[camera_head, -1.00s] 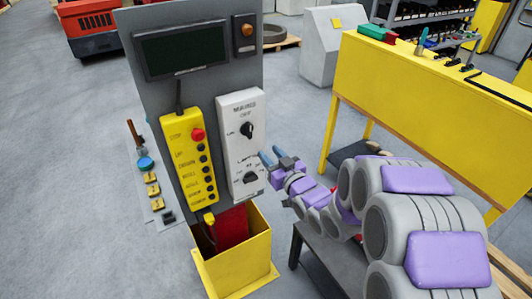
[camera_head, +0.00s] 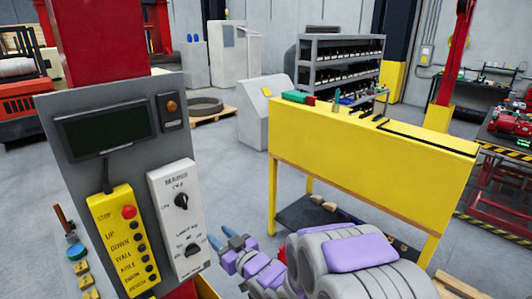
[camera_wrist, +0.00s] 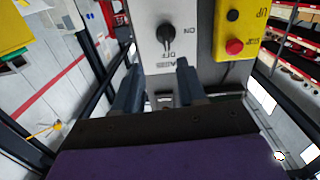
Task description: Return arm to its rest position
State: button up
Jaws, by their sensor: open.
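My gripper (camera_head: 228,238) is at the lower middle of the head view, just right of the white switch box (camera_head: 180,220) on the grey control panel. Its two blue fingers are apart with nothing between them. In the wrist view the open fingers of my gripper (camera_wrist: 157,88) point toward the white box (camera_wrist: 172,30), whose black knob (camera_wrist: 167,38) lies beyond the fingertips. My purple and grey arm reaches in from the lower right of the head view. I cannot tell the exact gap between the fingertips and the box.
A yellow pendant (camera_head: 124,238) with a red button hangs left of the white box. A yellow workbench (camera_head: 370,175) stands to the right behind my arm. Grey shelving (camera_head: 338,70) stands at the back. Open floor (camera_head: 225,150) lies between the panel and the bench.

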jog(key=s+d+f+m+g+h+b, duration=0.2)
jog(key=s+d+f+m+h, duration=0.3)
jog(key=d, duration=0.7)
jog(key=s+d+f+g+h+b, duration=0.25)
jog(key=d+h, duration=0.45)
jog(key=d, duration=0.5)
jog(key=s+d+m+g+h+b, duration=0.25)
jog(key=s+d+g, duration=0.4)
jog(key=s, duration=0.85)
jog(key=s+d+m+g+y+b, duration=0.1)
jog(key=s+m+g, duration=0.1)
jog(key=s, duration=1.4)
jog(key=shift+d+g, duration=0.3)
jog(key=shift+d, duration=0.05)
jog(key=shift+w+m+y, duration=0.1)
jog(key=shift+m+y, duration=0.15)
